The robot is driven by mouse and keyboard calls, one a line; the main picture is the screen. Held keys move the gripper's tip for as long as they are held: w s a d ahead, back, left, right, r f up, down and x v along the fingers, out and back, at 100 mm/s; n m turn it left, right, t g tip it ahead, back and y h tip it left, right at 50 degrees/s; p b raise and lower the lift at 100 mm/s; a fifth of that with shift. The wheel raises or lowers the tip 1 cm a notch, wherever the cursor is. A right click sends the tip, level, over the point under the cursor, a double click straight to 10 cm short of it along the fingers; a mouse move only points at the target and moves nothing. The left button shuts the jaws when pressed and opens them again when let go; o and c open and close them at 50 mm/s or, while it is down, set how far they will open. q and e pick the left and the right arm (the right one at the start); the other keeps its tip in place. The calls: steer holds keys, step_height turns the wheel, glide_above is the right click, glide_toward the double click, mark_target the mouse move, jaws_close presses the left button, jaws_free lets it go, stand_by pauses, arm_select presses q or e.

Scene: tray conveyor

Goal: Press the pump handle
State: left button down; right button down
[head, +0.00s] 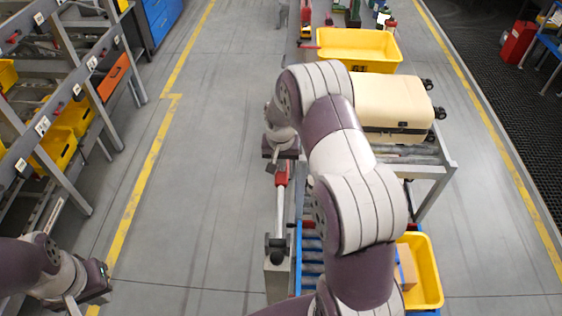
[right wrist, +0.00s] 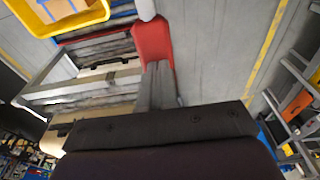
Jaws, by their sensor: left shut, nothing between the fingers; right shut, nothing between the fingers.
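The pump handle has a red grip (head: 281,179) at the end of a grey lever (head: 279,212), which rises from a dark pivot on a grey post. My right gripper (head: 276,164) is shut and empty, just beyond the red grip in the head view. In the right wrist view its closed fingers (right wrist: 159,82) reach over or against the red grip (right wrist: 152,42); I cannot tell whether they touch. The lever (right wrist: 147,8) shows beyond the grip. My left gripper (head: 72,303) is shut and empty at the lower left, far from the handle, partly cut off by the frame edge.
A blue-framed roller cart (head: 310,267) with a yellow bin (head: 428,270) holding a box stands right of the pump. Behind, a conveyor (head: 437,157) bears a cream suitcase (head: 390,100) and another yellow bin (head: 358,48). Open floor lies left, before a rack (head: 130,75).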

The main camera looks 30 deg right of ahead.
mark_target(282, 183)
steer(key=f+b, duration=0.2)
steer(key=b, duration=0.1)
steer(key=f+b, duration=0.5)
steer(key=b, duration=0.1)
steer(key=shift+w+d+f, duration=0.15)
steer(key=shift+w+d, duration=0.05)
steer(key=shift+w, duration=0.15)
steer(key=r, duration=0.3)
steer(key=s+r+b, duration=0.1)
steer(key=r, duration=0.2)
steer(key=a+r+b, duration=0.1)
steer(key=r, duration=0.2)
steer(key=shift+s+r, duration=0.15)
steer(key=shift+r, duration=0.15)
steer(key=shift+d+r, duration=0.1)
steer(key=shift+r, duration=0.55)
